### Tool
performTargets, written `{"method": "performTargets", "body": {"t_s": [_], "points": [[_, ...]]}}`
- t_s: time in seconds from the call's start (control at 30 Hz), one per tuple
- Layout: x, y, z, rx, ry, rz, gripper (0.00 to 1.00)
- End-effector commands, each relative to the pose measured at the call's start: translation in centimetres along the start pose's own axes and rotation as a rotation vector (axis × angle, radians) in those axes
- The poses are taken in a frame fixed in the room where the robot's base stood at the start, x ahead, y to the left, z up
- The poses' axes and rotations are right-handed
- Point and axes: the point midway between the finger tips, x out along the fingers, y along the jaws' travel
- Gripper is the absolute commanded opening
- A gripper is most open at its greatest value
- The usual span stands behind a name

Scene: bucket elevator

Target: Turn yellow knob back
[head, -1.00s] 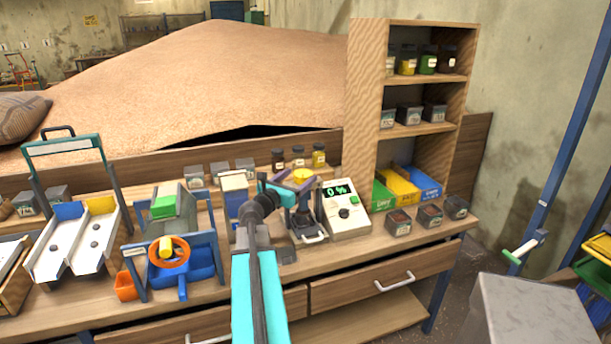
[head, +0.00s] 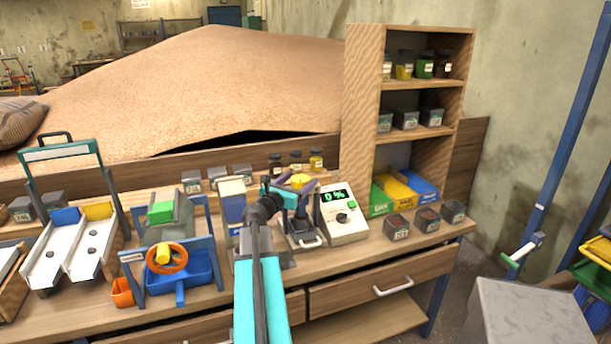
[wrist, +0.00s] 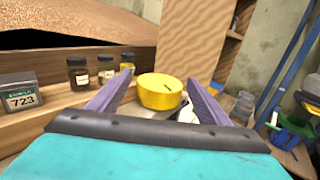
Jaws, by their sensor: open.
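The yellow knob (wrist: 160,92) is a round cap with a dark mark on its top. It sits between the two purple fingers of my gripper (wrist: 155,95) in the wrist view, and a gap shows on the left side. In the head view the yellow knob (head: 299,181) tops a small dark device on the bench. My gripper (head: 294,187) is open there, its fingers to either side of the knob. I cannot tell whether either finger touches it. The knob's lower part and the device beneath are partly hidden by the gripper.
A white meter (head: 344,216) reading 0 % stands just right of the device. Small jars (head: 297,161) stand behind. An orange ring (head: 166,258) and blue scoop are at left. A wooden shelf (head: 393,125) rises at the back right. Grey labelled boxes (head: 425,219) sit at the bench's right end.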

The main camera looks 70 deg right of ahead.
Motion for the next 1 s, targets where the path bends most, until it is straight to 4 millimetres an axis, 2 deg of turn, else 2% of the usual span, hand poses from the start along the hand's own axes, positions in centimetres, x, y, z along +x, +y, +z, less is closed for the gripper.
{"method": "performTargets", "body": {"t_s": [0.1, 0.4, 0.9, 1.0], "points": [[1.5, 0.1, 0.1, 0.0, 0.0, -0.001, 0.71], [4.0, 0.1, 0.1, 0.0, 0.0, 0.0, 0.71], [4.7, 0.1, 0.0, 0.0, 0.0, 0.002, 0.71], [4.7, 0.1, 0.0, 0.0, 0.0, 0.002, 0.54]]}}
